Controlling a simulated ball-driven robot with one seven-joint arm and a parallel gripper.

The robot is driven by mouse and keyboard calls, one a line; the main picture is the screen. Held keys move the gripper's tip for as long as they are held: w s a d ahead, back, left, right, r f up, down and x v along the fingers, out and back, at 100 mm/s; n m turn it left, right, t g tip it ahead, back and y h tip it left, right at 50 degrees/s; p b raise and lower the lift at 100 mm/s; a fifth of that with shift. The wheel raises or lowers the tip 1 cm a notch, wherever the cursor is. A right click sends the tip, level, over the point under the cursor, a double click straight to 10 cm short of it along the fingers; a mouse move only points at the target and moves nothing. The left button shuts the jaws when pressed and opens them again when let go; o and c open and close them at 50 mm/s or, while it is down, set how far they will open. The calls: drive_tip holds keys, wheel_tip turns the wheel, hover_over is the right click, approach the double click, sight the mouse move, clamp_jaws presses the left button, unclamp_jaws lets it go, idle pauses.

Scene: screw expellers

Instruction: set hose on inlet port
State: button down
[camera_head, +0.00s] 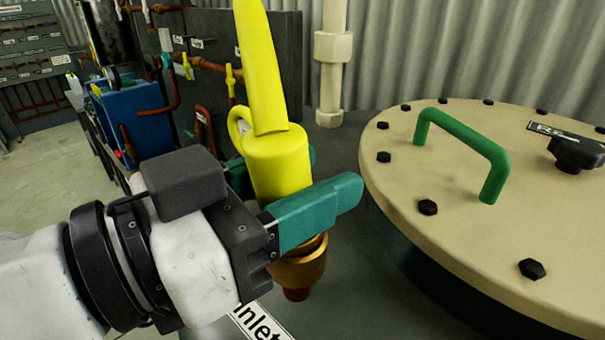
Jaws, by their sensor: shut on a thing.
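My gripper (285,188) comes in from the lower left, with its teal fingers shut around the yellow hose (278,165). The hose is upright, with a thick end, a small loop on its left side and a narrower length rising out of the top of the view. Directly below the hose end is the brass inlet port (299,268), partly hidden by the near finger. I cannot tell whether the hose end touches the port. A label reading "Inlet" (262,323) lies at the bottom edge, partly hidden by my gripper.
A large round beige lid (460,150) with black bolts, a green handle (465,140) and a black knob (577,152) fills the right. A cream pipe (331,75) stands behind. A blue box (138,115) and pipework panels (265,50) are at the back left.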

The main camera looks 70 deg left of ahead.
drive_tip(key=shift+f, duration=0.1)
idle(0.3)
drive_tip(key=c, duration=0.8)
unclamp_jaws()
drive_tip(key=shift+s, duration=0.15)
drive_tip(key=v, duration=1)
drive_tip(key=shift+s+d+b, duration=0.2)
drive_tip(key=shift+s+b, duration=0.15)
drive_tip(key=shift+b, duration=0.1)
